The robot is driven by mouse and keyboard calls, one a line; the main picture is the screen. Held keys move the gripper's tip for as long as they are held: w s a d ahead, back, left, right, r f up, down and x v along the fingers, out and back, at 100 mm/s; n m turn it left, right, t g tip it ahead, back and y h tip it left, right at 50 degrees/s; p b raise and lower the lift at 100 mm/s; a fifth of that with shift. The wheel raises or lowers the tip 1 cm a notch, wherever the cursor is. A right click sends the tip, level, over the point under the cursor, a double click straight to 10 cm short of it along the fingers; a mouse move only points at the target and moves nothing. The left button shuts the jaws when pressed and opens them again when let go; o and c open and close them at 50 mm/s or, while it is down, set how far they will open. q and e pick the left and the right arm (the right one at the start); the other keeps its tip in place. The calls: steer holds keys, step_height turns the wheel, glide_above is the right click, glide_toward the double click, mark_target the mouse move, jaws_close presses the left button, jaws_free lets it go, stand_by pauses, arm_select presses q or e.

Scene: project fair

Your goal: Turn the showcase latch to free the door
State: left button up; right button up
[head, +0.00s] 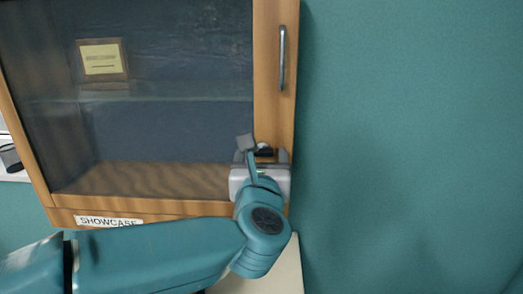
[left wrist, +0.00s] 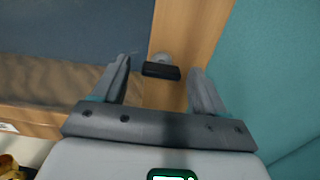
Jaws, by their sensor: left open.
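The wooden showcase (head: 274,100) has a glass door with a vertical metal handle (head: 282,58) on its right frame. The latch (head: 264,150) is a small dark bar on the lower right of the door frame. In the left wrist view the latch (left wrist: 161,70) lies horizontal on a round grey base. My left gripper (head: 263,152) is at the latch, partly hiding it in the head view. In the left wrist view its two fingers (left wrist: 158,80) are open, with the latch between and slightly beyond them, apart from both. My right gripper is not seen.
A framed yellow card (head: 102,60) stands on a glass shelf inside the showcase. A SHOWCASE label (head: 108,221) is on the lower edge. The teal wall (head: 410,130) to the right is bare. A dark object (head: 10,157) sits at the far left.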

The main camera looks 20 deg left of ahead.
arm_select(q)
steer(key=shift+w, duration=0.45)
steer(key=shift+s, duration=0.1)
steer(key=c, duration=1.1)
steer(key=shift+o, duration=0.2)
